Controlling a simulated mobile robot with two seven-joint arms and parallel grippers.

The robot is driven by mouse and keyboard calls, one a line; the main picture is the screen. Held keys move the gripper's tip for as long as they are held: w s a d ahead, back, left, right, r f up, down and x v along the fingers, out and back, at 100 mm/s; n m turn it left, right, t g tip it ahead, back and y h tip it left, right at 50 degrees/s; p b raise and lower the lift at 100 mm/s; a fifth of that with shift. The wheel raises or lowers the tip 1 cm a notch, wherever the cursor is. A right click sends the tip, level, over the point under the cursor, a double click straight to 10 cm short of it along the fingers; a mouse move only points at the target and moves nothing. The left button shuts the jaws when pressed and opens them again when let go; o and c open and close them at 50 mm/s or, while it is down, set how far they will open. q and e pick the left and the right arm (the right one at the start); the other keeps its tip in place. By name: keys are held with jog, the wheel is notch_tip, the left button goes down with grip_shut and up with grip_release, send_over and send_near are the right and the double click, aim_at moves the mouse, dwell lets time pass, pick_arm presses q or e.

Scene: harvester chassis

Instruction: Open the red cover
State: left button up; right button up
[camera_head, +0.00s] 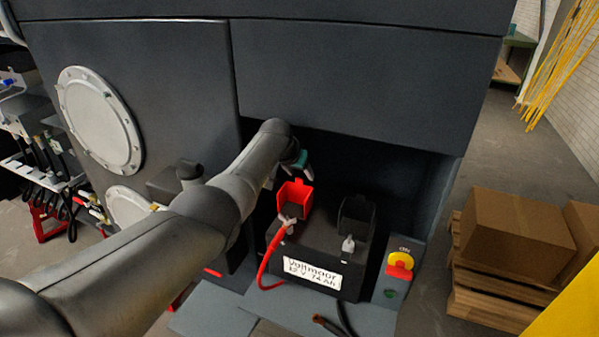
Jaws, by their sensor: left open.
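The red cover (295,196) sits on top of the black battery (314,240), in the recess of the dark chassis. It stands raised, with its hollow side facing me, and the metal terminal with the red cable (265,262) shows in front of it. My left arm reaches in from the left, and my left gripper (300,160) is just above and behind the red cover. My right gripper is not in view.
A black cover (356,214) stands raised beside the red one, over a bare terminal. A red and yellow switch (400,264) is at the right. The chassis panel (340,85) overhangs the recess. Cardboard boxes (515,230) on a pallet stand further right.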

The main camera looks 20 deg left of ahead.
pick_arm(q)
jog(key=shift+s, duration=0.1)
jog(key=p+v, duration=0.3)
jog(key=v, duration=1.2)
dwell(0.4)
dwell(0.3)
